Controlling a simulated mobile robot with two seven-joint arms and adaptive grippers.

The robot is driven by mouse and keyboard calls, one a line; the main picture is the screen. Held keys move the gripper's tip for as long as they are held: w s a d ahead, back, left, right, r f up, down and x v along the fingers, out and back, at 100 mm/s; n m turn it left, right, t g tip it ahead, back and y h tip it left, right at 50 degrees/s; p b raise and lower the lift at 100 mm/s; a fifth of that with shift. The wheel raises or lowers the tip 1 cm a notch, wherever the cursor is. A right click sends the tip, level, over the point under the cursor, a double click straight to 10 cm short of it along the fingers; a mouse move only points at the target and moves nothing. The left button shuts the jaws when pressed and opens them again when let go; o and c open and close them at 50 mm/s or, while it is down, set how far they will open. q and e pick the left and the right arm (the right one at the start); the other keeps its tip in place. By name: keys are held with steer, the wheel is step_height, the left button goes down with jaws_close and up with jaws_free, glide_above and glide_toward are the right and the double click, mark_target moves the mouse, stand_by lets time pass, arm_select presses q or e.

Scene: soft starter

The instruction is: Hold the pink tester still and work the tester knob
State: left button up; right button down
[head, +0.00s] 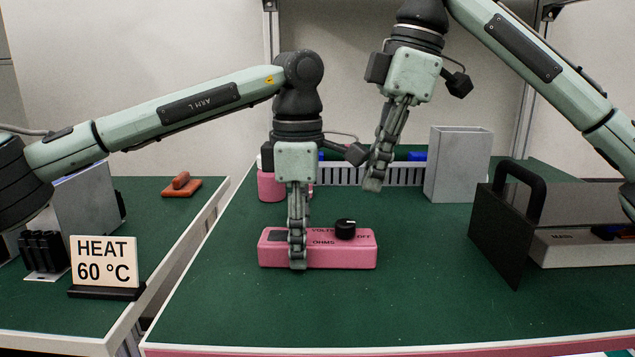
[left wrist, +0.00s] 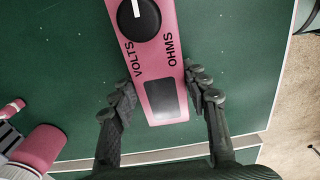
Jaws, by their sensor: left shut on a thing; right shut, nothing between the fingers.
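The pink tester (head: 272,254) lies flat on the green bench mat, with its dark window at the left and VOLTS, OHMS and OFF labels around a black knob (head: 345,229). My left gripper (head: 298,258) is shut on the tester's left part, its fingers hiding some of the face. In the left wrist view the tester (left wrist: 160,60) sits between the two fingers, near its window. The knob (left wrist: 139,17) has a white mark pointing away from VOLTS and OHMS. My right gripper (head: 373,184) is shut and empty, above and beyond the knob, apart from the tester.
A grey box (head: 459,165) stands behind at the right. A dark panel with a handle (head: 501,225) stands further right. A pink cylinder (head: 271,188) is behind my left gripper. A HEAT 60 °C sign (head: 104,262) stands on the left bench. The mat in front is clear.

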arm_select(q)
steer(key=o, duration=1.4)
steer(key=shift+r, duration=0.15)
